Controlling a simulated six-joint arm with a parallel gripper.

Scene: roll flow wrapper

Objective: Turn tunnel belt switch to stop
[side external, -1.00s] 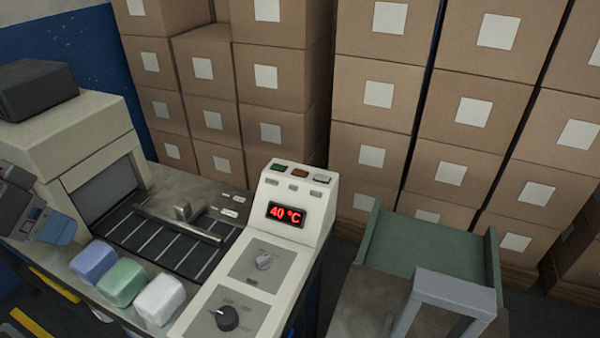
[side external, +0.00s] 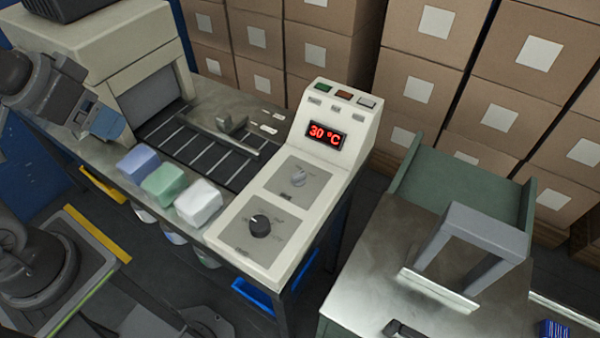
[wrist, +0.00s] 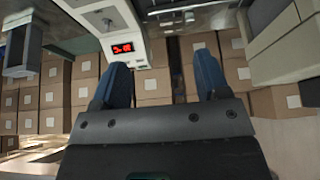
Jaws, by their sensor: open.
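My gripper (side external: 106,123) is open and empty at the left, near the tunnel mouth, well apart from both knobs. Its blue fingers (wrist: 164,82) stand wide apart in the wrist view.
Blue (side external: 137,163), green (side external: 164,184) and white (side external: 198,203) packs stand along the front edge of the dark belt (side external: 190,146). A metal bar (side external: 232,128) lies over the belt. Green, orange and white buttons top the panel. A steel table (side external: 375,265) stands to the right.

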